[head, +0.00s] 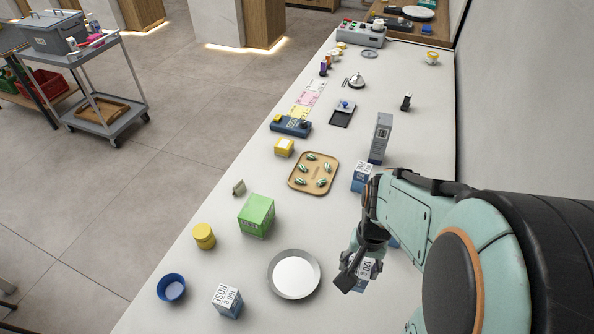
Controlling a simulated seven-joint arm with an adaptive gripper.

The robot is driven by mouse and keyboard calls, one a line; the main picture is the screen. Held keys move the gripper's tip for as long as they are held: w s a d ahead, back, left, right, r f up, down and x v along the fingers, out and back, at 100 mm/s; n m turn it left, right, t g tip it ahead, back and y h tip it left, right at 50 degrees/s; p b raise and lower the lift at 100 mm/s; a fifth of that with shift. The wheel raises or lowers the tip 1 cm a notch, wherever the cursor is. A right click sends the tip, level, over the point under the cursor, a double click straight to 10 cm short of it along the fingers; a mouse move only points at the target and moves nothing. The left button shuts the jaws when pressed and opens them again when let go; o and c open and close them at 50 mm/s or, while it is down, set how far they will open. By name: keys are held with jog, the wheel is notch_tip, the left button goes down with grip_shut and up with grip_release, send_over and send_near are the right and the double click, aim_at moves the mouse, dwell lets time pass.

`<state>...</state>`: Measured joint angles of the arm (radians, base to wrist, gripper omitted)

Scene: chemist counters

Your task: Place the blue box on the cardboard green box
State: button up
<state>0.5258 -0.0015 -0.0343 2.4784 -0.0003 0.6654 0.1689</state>
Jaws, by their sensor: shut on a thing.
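My gripper (352,272) is at the right of the counter, beside the round plate, pointing down. It is shut on a small white-and-blue box (371,267) with dark print on its label. The fingers and wrist hide part of this box; I cannot tell if it touches the counter. The green cardboard box (256,215) stands on the counter to the left of my gripper, above and left of the plate. Its top is bare.
A grey-rimmed white plate (294,274) lies between my gripper and the green box. A wooden tray (292,181) holds several striped items. Nearby are a ROSE box (227,300), blue bowl (171,288), yellow tin (204,236), another blue-white box (362,176) and tall grey box (381,137).

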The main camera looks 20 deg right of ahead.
jog(key=shift+s+a+r+m, duration=0.15)
jog(key=shift+s+m, duration=0.1)
jog(key=shift+m, duration=0.35)
jog(key=w+r+m, duration=0.2)
jog(key=shift+w+d+r, duration=0.2)
jog(key=shift+w+d, duration=0.05)
jog(key=shift+w, duration=0.05)
jog(key=w+a+r, duration=0.2)
jog(key=w+r, duration=0.1)
jog(key=w, duration=0.2)
jog(key=n, duration=0.3)
send_over(256, 208)
notch_tip(256, 208, down, 8)
jog(key=shift+f, duration=1.5)
jog(key=shift+f, duration=0.15)
